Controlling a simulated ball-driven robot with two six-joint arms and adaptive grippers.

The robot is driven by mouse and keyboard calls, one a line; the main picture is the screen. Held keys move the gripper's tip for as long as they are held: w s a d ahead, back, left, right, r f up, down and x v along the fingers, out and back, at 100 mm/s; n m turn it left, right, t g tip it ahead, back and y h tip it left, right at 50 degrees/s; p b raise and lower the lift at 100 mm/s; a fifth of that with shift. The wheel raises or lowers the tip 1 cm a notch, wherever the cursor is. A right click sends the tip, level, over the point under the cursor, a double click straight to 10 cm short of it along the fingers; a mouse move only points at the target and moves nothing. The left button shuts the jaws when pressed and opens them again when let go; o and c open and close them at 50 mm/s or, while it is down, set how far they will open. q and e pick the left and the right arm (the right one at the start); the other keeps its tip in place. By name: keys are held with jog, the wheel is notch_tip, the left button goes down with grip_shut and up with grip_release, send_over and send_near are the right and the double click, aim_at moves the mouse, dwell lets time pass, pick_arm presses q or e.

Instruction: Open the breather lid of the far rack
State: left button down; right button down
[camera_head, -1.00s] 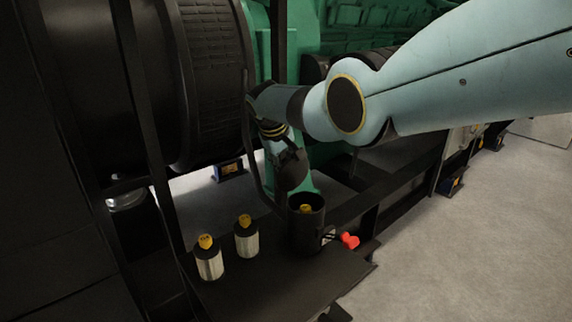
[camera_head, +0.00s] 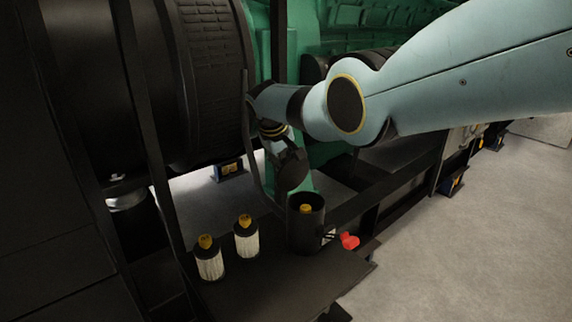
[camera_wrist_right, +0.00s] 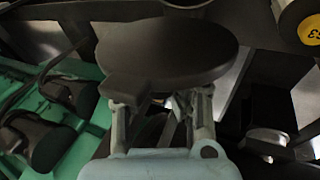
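The breather on the rack plate is a dark cylindrical canister (camera_head: 306,232) with its mouth uncovered and a yellow-topped cartridge (camera_head: 306,209) inside. A dark round lid (camera_head: 292,171) stands tilted just above its mouth. My right gripper (camera_head: 284,143) is right behind and above the lid. In the right wrist view the lid (camera_wrist_right: 165,50), with a small tab at its left, covers the fingertips of my right gripper (camera_wrist_right: 165,103). The fingers reach up to it some way apart; whether they clamp it is hidden. My left gripper is not in view.
Two pale cartridges with yellow tops, one left (camera_head: 208,258) and one right (camera_head: 246,237), stand on the dark rack plate (camera_head: 270,285). A red handle (camera_head: 349,241) sticks out right of the canister. A large green-and-black genset fills the back. The floor at right is clear.

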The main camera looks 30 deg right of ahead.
jog(key=c, duration=1.5)
grip_release()
jog(key=shift+w+a+r, duration=0.45)
jog(key=shift+a+r, duration=0.1)
jog(key=o, duration=0.4)
jog(key=shift+s+f, duration=0.1)
jog(key=shift+s, duration=0.05)
jog(key=w+p+v, duration=0.2)
jog(key=p+v, duration=0.6)
jog(key=v, duration=0.3)
jog(key=shift+w+r, duration=0.2)
jog(key=shift+r, duration=0.5)
jog(key=shift+a+p, duration=0.1)
jog(key=shift+p, duration=0.3)
